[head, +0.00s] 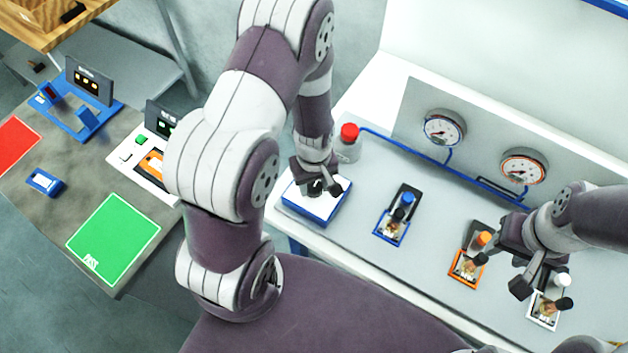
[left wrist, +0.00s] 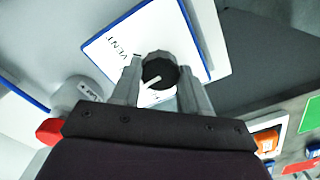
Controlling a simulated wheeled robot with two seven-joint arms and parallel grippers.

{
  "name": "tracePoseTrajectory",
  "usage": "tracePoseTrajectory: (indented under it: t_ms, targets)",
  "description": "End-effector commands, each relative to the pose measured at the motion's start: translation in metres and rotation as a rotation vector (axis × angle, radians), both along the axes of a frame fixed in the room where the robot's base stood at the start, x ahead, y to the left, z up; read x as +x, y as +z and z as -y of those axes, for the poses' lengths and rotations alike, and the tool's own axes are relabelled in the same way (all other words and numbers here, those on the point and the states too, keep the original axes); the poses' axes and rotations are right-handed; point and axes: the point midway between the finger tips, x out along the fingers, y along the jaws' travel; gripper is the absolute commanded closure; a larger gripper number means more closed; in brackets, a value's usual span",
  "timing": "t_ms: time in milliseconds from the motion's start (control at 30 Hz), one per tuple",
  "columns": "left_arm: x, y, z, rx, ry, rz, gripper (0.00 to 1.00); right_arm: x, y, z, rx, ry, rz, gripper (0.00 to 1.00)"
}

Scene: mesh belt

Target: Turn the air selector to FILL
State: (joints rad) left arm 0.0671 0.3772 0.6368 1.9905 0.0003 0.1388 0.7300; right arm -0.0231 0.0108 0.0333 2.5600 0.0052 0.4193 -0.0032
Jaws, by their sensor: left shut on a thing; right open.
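The air selector is a white plate with a blue edge (head: 322,212) and a dark round knob (left wrist: 160,74), on the left end of the bench. The left wrist view shows the word VENT on the plate (left wrist: 108,62), up and left of the knob. A white pointer mark on the knob points down and left there, not at VENT. No FILL label is readable. My left gripper (head: 318,188) is shut on the knob, one finger on each side, also in the left wrist view (left wrist: 162,80). My right gripper (head: 516,268) is open over the right part of the bench.
A red-topped grey fitting (head: 348,142) stands close behind the selector. Blue (head: 392,228), orange (head: 466,268) and white (head: 543,318) valve units sit along the bench. Two gauges (head: 444,128) are on the back panel. A separate table with a green mat (head: 114,238) is at left.

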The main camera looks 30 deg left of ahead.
Motion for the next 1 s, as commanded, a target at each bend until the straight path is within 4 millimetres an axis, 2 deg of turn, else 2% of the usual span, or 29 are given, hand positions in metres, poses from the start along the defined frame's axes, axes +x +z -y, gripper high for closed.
tracePoseTrajectory:
  t_ms: [500,733,1000]
  targets:
    - [0.0027,0.0028,-0.0007,-0.001,0.460,0.009,0.86,0.0000,0.0063,0.0000,0.000,0.000,0.000,0.57]
    - [0.0027,0.0026,-0.0007,-0.001,0.602,0.010,0.86,0.0000,0.0077,0.0000,0.000,0.000,0.000,0.57]
    - [0.0025,0.0024,-0.0007,-0.001,0.689,0.010,0.86,0.0000,0.0084,0.0000,0.000,0.000,0.000,0.57]
